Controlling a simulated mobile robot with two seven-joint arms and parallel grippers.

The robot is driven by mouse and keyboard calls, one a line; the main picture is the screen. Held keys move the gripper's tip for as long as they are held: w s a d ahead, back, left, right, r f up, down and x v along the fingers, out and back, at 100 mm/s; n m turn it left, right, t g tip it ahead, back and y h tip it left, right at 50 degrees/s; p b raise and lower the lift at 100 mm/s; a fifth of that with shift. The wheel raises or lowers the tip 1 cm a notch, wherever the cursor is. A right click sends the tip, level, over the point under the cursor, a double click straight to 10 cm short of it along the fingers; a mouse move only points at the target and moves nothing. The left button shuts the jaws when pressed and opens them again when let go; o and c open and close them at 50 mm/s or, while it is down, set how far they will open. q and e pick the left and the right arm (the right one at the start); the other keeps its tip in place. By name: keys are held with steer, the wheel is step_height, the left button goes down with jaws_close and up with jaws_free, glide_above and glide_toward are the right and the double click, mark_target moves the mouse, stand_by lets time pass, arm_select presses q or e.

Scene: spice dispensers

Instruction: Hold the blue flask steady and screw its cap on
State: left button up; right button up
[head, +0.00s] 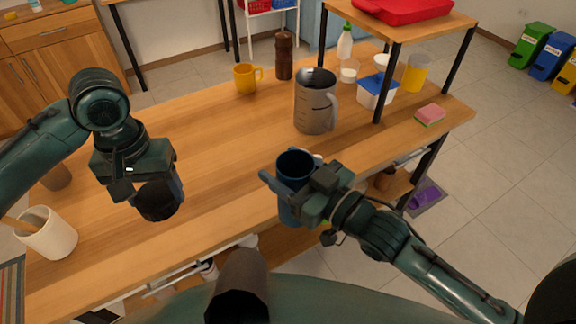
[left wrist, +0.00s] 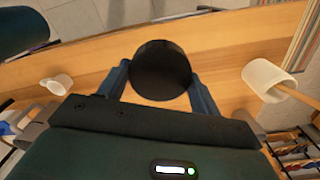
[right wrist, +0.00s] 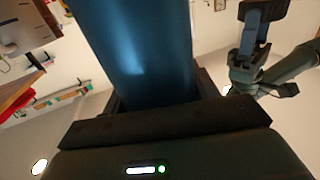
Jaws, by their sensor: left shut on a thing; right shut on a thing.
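The blue flask (head: 290,212) is held roughly upright near the table's front edge, its open mouth facing up. My right gripper (head: 302,193) is shut around its side; the flask's wall fills the upper middle of the right wrist view (right wrist: 140,50). The black round cap (head: 158,200) is between the fingers of my left gripper (head: 150,188), which is shut on it above the table, left of the flask and well apart from it. The cap also shows between the fingers in the left wrist view (left wrist: 160,70). The flask's base is partly hidden by my right gripper.
A grey jug (head: 315,102), a yellow mug (head: 246,78) and a brown pepper mill (head: 284,56) stand further back on the table (head: 215,135). A white cup (head: 48,236) stands at the left. The table between the grippers is clear.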

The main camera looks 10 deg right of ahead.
arm_select(q)
steer(key=d+r+m, duration=0.2)
steer(key=d+r, duration=0.5)
steer(key=d, duration=0.5)
steer(key=d+r+m, duration=0.2)
steer(key=d+r, duration=0.5)
steer(key=d, duration=0.5)
steer(key=shift+w+r+m, duration=0.15)
steer(key=shift+w+m, duration=0.1)
steer(key=shift+m, duration=0.05)
steer(key=shift+d, duration=0.1)
steer(key=shift+f, duration=2)
steer(key=shift+f, duration=0.1)
steer(key=shift+f, duration=0.8)
steer(key=shift+f, duration=0.45)
steer(key=shift+f, duration=0.5)
